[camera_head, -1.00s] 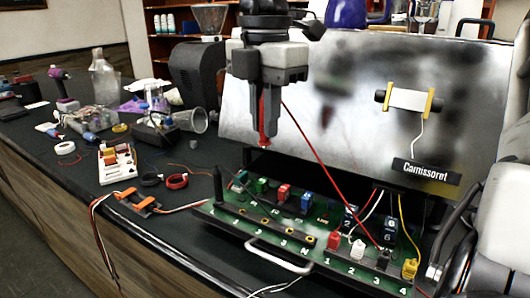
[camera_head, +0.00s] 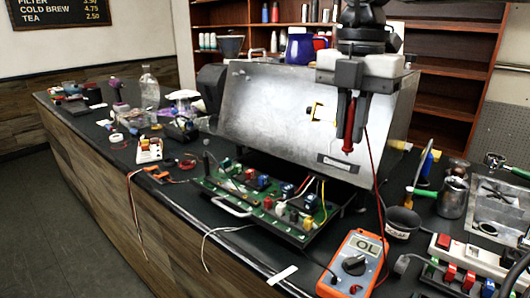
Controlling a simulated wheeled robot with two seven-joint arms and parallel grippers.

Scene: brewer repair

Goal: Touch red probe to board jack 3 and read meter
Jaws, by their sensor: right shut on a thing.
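My right gripper (camera_head: 357,125) hangs in front of the steel brewer panel, shut on the red probe (camera_head: 348,138). The probe points down and its red lead drops to the right. The green board (camera_head: 235,189) extends from the brewer's base, below and left of the probe; the probe is apart from it. The board carries several jacks and coloured plugs. Its jack numbers are too small to read here, so I cannot single out jack 3. The orange meter (camera_head: 330,284) lies at the front of the counter, its display (camera_head: 367,245) showing OL. My left gripper is not in view.
The steel brewer (camera_head: 265,100) stands behind the board. A dark cup (camera_head: 402,222), a metal pitcher (camera_head: 453,197) and a white power strip (camera_head: 465,258) are at the right. Loose wires hang over the counter's front edge. Tools and a bottle (camera_head: 150,92) crowd the far left.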

